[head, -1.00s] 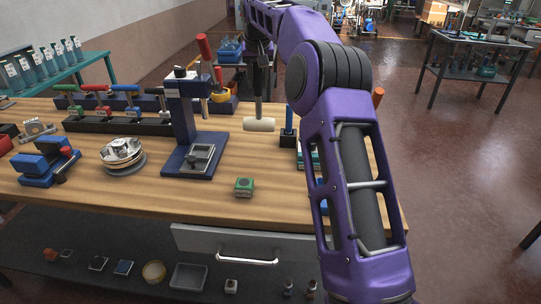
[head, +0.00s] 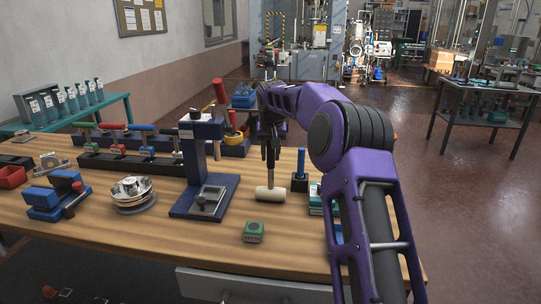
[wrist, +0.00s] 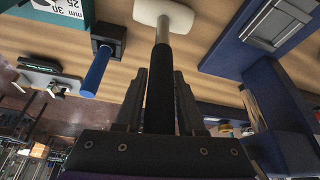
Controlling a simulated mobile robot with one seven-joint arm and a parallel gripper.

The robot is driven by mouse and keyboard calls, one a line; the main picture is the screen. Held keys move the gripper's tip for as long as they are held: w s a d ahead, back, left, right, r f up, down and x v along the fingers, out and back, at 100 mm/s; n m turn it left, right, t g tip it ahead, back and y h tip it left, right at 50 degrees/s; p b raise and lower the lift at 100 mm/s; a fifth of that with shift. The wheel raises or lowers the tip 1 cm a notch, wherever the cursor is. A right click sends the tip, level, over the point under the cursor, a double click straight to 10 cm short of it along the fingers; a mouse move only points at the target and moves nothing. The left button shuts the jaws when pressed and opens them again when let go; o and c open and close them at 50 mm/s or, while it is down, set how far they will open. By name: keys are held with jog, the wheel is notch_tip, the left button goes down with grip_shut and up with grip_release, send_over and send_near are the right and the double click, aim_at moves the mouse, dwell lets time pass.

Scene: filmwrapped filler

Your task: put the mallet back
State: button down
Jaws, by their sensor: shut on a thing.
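The mallet has a cream barrel-shaped head (head: 271,193) and a dark handle. My gripper (head: 271,158) is shut on the handle, with the head hanging below at the middle of the bench. In the wrist view the handle (wrist: 160,95) runs between the two fingers, and the head (wrist: 163,14) is at the top edge. I cannot tell whether the head touches the wooden top. A black block with a blue post (head: 300,170) stands just right of the mallet. Black racks (head: 140,164) with coloured-handled tools stand at the back left.
A blue press (head: 195,160) stands close left of the mallet. A small green block (head: 254,232) lies in front on bare wood. A round metal piece (head: 131,192) and a blue vise (head: 56,195) are further left. Teal-and-white boxes (head: 316,198) sit at right, partly behind my arm.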

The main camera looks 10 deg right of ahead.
jog(key=shift+f, duration=0.1)
jog(key=c, duration=0.5)
grip_release()
jog(key=v, duration=1.2)
jog(key=shift+p, duration=0.35)
